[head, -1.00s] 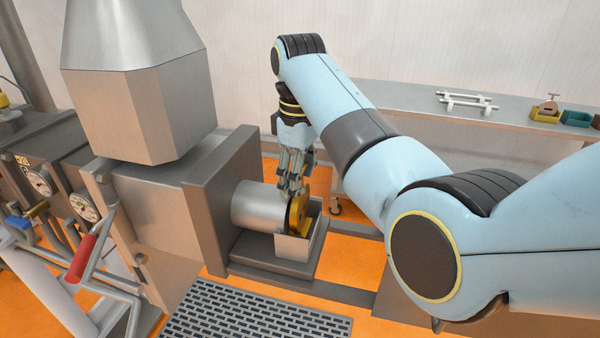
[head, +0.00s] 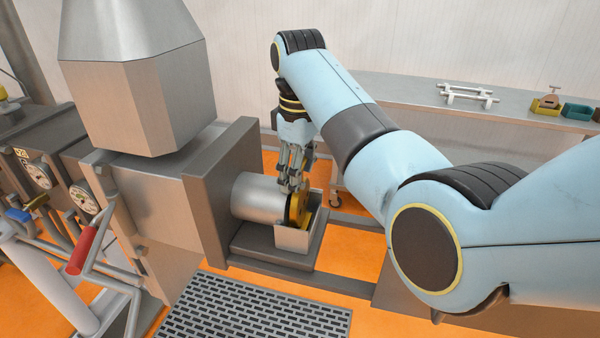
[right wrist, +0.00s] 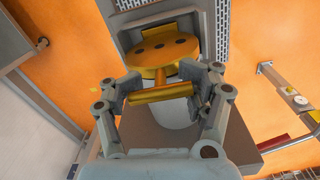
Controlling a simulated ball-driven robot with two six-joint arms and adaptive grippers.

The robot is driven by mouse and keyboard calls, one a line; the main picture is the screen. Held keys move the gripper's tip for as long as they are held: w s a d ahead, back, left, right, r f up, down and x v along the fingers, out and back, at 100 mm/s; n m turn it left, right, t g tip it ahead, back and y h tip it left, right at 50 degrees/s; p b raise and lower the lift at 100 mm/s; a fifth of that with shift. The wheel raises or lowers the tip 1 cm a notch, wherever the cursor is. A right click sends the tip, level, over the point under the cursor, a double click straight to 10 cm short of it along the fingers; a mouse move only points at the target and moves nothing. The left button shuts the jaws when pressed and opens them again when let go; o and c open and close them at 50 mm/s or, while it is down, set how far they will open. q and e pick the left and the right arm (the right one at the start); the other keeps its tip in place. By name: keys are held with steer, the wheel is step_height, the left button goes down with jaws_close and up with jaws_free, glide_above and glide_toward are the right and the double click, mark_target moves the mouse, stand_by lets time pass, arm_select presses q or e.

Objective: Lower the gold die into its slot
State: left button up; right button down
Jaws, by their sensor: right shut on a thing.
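The gold die (head: 299,207) is a disc with dark holes in its face, and it shows in the right wrist view (right wrist: 150,59). In the head view it is upright at the end of the silver barrel (head: 257,198), its lower part hidden behind the wall of the open metal holder (head: 292,239). My right gripper (head: 294,181) is above it, pointing down. In the right wrist view the gripper (right wrist: 164,86) is shut on the die's gold bar handle (right wrist: 160,94). I cannot tell whether the die touches the slot's bottom. My left gripper is not in view.
The large extruder housing (head: 158,200) and its hopper (head: 140,100) stand left of the barrel. A red-handled lever (head: 80,250) is at the lower left. A floor grate (head: 255,312) lies in front. A bench (head: 420,105) with small parts stands at the back right.

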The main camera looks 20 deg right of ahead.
steer(key=shift+f, duration=0.55)
steer(key=shift+c, duration=0.5)
jaws_free()
step_height(320, 180, up, 8)
steer(key=shift+f, duration=0.25)
steer(key=shift+s+a+f, duration=0.1)
stand_by(0.3)
